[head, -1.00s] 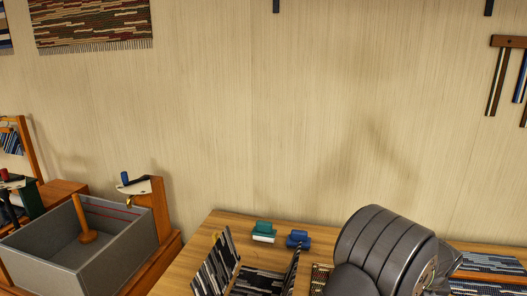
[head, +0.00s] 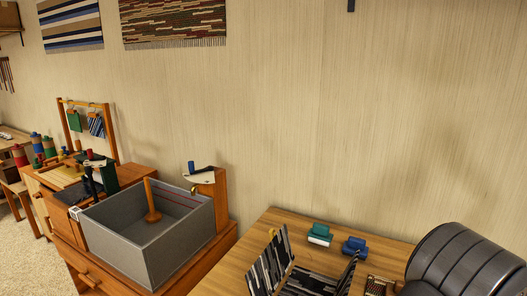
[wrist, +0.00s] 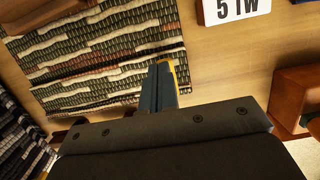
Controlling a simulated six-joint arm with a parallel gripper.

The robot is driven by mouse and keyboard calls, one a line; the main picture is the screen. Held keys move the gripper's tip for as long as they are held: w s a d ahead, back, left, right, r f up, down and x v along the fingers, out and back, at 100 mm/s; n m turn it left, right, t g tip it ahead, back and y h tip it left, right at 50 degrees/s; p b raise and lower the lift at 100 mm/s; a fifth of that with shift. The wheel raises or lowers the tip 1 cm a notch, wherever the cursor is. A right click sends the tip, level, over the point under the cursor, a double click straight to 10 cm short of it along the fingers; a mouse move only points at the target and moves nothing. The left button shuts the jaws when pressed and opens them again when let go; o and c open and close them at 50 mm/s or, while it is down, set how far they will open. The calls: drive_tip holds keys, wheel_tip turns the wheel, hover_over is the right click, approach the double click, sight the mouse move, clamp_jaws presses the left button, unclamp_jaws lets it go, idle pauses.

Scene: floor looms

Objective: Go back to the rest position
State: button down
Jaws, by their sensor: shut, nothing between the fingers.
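My gripper (wrist: 165,87) shows in the wrist view, its narrow grey-blue fingers together and nothing between them. Its fingertips appear in front of a striped woven textile (wrist: 95,50) in black, cream and reddish bands. I cannot tell the gap between them. In the head view my dark grey arm fills the lower right, and the gripper itself does not show there.
A wooden table (head: 232,275) holds a green-and-white block (head: 319,234), a blue block (head: 354,246) and dark striped textiles (head: 268,266). A grey bin (head: 118,257) with a wooden plunger stands left. In the wrist view, a white label (wrist: 236,10) and reddish-brown wooden block (wrist: 297,97) lie right.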

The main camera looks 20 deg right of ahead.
drive_tip(key=w+d+r+v, duration=0.1)
drive_tip(key=w+d+v, duration=0.1)
drive_tip(key=v, duration=1)
drive_tip(key=x, duration=0.4)
drive_tip(key=s+a+x, duration=0.1)
drive_tip(key=x, duration=0.4)
drive_tip(key=s+a+x, duration=0.1)
drive_tip(key=x, duration=0.4)
drive_tip(key=shift+s+a+f, duration=0.15)
drive_tip(key=shift+a+f, duration=0.05)
drive_tip(key=shift+f, duration=0.35)
drive_tip(key=shift+s+a+r, duration=0.7)
drive_tip(key=shift+s+r, duration=0.05)
drive_tip(key=shift+s+a+f+t+h, duration=0.35)
drive_tip(key=shift+s+a+t+h, duration=1.35)
drive_tip(key=shift+t+h, duration=0.2)
drive_tip(key=shift+s+a+f+t+h, duration=0.4)
drive_tip(key=shift+s+a+t+h, duration=1.25)
drive_tip(key=shift+t+h, duration=0.25)
drive_tip(key=shift+s+a+f+t+h, duration=0.35)
drive_tip(key=shift+s+a+t+h, duration=1.35)
drive_tip(key=shift+t+h, duration=0.2)
